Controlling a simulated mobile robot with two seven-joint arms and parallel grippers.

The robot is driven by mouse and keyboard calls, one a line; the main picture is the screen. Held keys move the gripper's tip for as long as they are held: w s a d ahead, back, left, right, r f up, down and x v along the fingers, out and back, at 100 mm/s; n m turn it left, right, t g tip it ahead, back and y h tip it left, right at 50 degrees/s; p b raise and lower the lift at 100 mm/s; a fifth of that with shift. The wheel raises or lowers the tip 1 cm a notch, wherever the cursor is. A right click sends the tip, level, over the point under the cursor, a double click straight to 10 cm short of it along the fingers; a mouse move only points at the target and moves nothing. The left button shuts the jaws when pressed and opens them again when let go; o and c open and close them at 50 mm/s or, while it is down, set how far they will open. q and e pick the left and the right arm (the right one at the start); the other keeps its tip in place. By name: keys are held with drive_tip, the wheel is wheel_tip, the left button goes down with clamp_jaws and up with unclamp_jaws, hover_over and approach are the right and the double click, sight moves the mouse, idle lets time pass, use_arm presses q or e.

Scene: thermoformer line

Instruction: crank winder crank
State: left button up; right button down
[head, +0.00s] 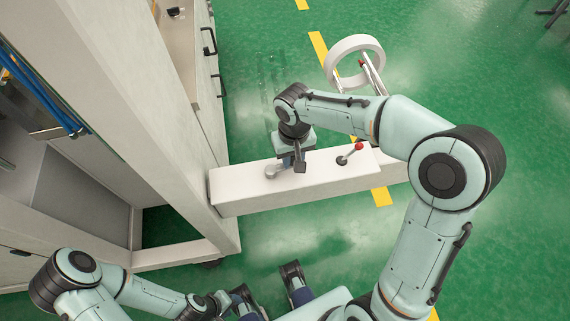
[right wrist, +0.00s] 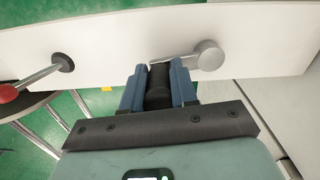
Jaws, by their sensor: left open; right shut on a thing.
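The winder crank has a round silver hub (head: 272,173) on the white beam and a short arm. In the right wrist view its hub (right wrist: 207,55) sits just right of my fingers, and its black grip (right wrist: 158,85) stands between them. My right gripper (head: 292,160) reaches down over the beam and is shut on this grip; it also shows in the right wrist view (right wrist: 158,92). The far end of the grip is partly hidden by the fingers in the head view. My left gripper (head: 268,287) is open and empty low in the head view, apart from the beam.
A lever with a red knob (head: 359,146) stands on the white beam (head: 240,190), right of the crank. A white ring roll (head: 338,52) is behind it. A large cream machine frame (head: 130,100) rises on the left. Green floor is clear in front of the beam.

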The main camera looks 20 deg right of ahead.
drive_tip(key=shift+s+a+f, duration=0.1)
drive_tip(key=shift+s+a, duration=0.15)
drive_tip(key=shift+a, duration=0.25)
drive_tip(key=c, duration=0.9)
unclamp_jaws()
drive_tip(key=shift+o, duration=1)
drive_tip(key=shift+w+a, duration=0.1)
drive_tip(key=shift+w, duration=0.05)
drive_tip(key=shift+d, duration=0.25)
drive_tip(key=shift+r, duration=0.25)
drive_tip(key=shift+d+r+p, duration=0.1)
drive_tip(key=shift+r+p, duration=2.3)
drive_tip(key=shift+r, duration=0.5)
